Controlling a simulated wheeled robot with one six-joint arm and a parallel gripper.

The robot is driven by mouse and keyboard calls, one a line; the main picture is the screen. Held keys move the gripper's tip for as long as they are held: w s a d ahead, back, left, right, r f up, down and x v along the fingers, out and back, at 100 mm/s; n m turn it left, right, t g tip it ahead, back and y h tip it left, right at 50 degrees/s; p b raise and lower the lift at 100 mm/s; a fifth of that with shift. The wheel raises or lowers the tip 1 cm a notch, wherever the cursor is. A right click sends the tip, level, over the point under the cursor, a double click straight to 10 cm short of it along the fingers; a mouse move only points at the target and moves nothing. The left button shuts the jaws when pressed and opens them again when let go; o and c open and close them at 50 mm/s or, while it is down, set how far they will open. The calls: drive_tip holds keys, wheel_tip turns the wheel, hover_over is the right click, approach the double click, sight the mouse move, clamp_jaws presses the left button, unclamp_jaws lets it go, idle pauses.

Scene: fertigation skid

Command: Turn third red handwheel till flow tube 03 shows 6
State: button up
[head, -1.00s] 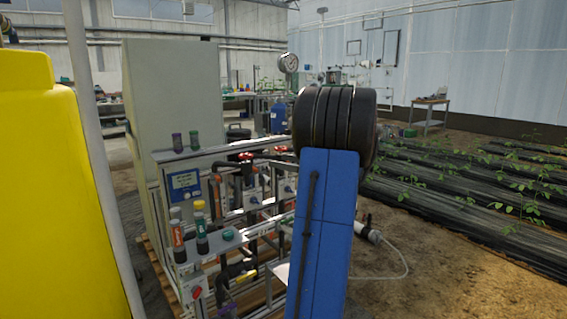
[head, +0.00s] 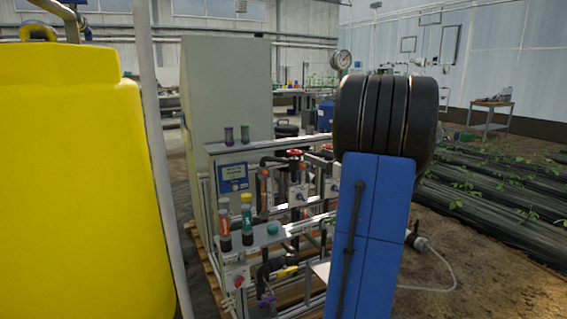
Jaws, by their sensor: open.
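A red handwheel (head: 294,153) sits on top of dark piping in the skid's frame in the head view. A second red handwheel (head: 326,148) shows only in part beside my blue arm link. I cannot tell which of them is the third; others may be hidden behind my arm. Flow tube 03 and its reading cannot be made out. My gripper is not in view; only my blue link and black joint show, in front of the skid's right part.
A large yellow tank (head: 70,180) and a pale post (head: 160,170) stand at the left. A grey cabinet (head: 225,100) stands behind the skid. A small shelf (head: 265,237) holds colored-capped bottles. Plant rows fill the right side.

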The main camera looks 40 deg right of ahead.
sight(294, 154)
drive_tip(key=w+d+f+m+g+h, duration=0.1)
drive_tip(key=w+m+h, duration=0.2)
drive_tip(key=w, duration=1.4)
drive_tip(key=shift+w+f+h, duration=0.25)
drive_tip(key=shift+h, duration=0.45)
drive_tip(key=c, duration=1)
